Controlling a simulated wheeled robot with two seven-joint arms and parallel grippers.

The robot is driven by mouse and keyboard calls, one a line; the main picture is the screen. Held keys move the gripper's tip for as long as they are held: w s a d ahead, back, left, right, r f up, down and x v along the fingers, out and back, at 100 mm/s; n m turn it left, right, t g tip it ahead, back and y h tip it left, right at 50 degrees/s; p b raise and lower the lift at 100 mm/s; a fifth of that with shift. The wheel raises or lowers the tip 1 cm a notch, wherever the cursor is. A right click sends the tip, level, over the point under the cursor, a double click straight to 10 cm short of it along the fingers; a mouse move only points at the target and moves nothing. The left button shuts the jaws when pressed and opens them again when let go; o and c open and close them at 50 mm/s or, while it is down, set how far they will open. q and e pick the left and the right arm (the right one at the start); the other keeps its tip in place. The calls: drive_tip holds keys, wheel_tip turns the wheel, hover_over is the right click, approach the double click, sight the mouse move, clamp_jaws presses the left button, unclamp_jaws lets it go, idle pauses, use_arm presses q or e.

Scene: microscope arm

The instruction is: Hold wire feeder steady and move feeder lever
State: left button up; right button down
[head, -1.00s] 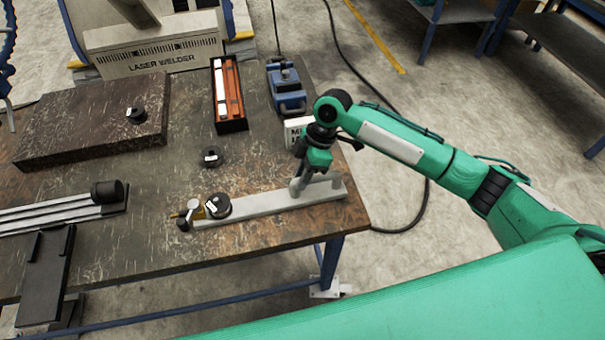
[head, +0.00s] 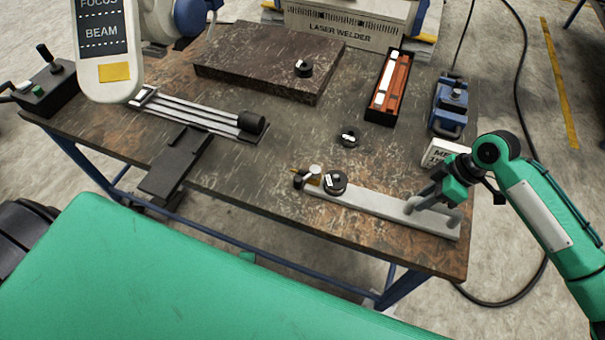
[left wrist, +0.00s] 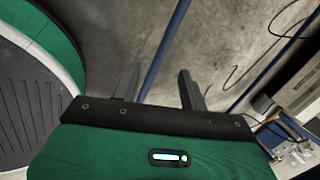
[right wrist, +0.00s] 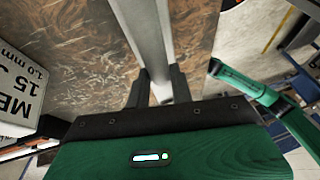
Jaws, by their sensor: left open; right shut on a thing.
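The wire feeder appears to be the long grey bar (head: 375,207) lying along the front right of the table, with a black round knob (head: 335,183) and a small lever-like part with a pale round top (head: 313,171) at its left end. My right gripper (head: 428,198) is shut on the bar near its right end. In the right wrist view the bar (right wrist: 146,25) runs between the fingers (right wrist: 160,82). My left gripper (left wrist: 160,84) is open and empty, with floor and a blue table leg beyond it; it is out of the head view.
Loose black knobs lie on the table (head: 348,136) and on a dark slab (head: 265,68). An orange-lined tray (head: 376,113), a blue device (head: 448,108) and a white box (head: 437,153) stand near the bar. A railed fixture (head: 200,112) is at left; a pale panel (head: 108,60) hangs above.

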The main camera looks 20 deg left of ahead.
use_arm(q)
drive_tip(key=w+d+r+m+t, duration=0.1)
drive_tip(key=w+d+r+m, duration=0.1)
drive_tip(key=w+r+m, duration=0.3)
drive_tip(key=m+t+h, duration=0.4)
drive_tip(key=m+t, duration=0.3)
drive_tip(key=m, duration=1.1)
approach(296, 181)
drive_tip(key=w, duration=0.1)
drive_tip(key=x, duration=1.2)
drive_tip(key=shift+s+f, duration=0.1)
drive_tip(key=shift+c, duration=0.4)
